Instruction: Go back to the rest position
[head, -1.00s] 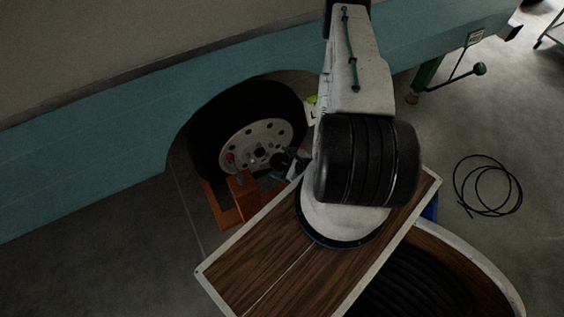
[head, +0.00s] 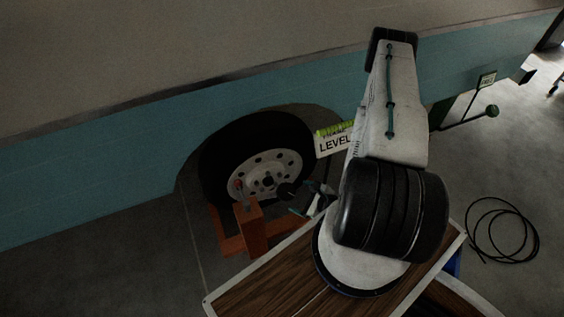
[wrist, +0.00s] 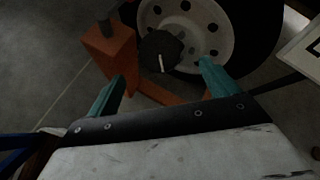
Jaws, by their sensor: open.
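My gripper shows in the wrist view (wrist: 160,88), its two teal fingers spread apart with nothing held between them. Beyond the fingers are a black round knob (wrist: 161,50) and the white wheel (wrist: 205,22). In the head view my gripper (head: 300,198) is partly hidden behind my arm, close to the wheel (head: 262,170) and the orange chock-like stand (head: 248,228). A black round part (head: 288,190) shows beside the gripper in the head view. I cannot tell whether the gripper touches it.
The teal camper side (head: 100,180) runs along the back. A white "LEVEL" sign (head: 335,143) stands right of the wheel. Floor at the left (head: 100,255) is clear.

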